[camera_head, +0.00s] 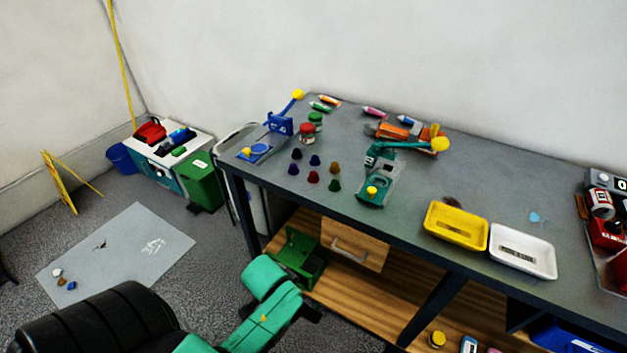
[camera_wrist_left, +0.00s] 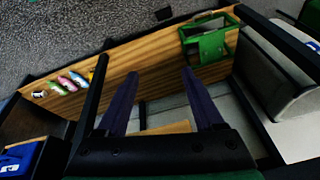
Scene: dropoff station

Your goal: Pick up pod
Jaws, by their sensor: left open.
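Several small pods stand in a loose cluster on the grey table (camera_head: 440,185) in the head view: a black pod (camera_head: 297,153), a blue pod (camera_head: 315,160), a brown pod (camera_head: 334,168), a purple pod (camera_head: 293,169), a red pod (camera_head: 313,177) and a green pod (camera_head: 334,185). My left gripper (camera_wrist_left: 165,90) is open and empty in the left wrist view, its two fingers wide apart. It points toward the wooden lower shelf, and no pod shows there. In the head view my green left arm is low in front of the table, apart from the pods. My right gripper is not in view.
A blue device (camera_head: 278,124) stands left of the pods and a teal device (camera_head: 380,175) to their right. A yellow tray (camera_head: 455,226) and a white tray (camera_head: 522,252) lie farther right. A green crate (camera_head: 297,257) sits on the lower shelf (camera_head: 345,295).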

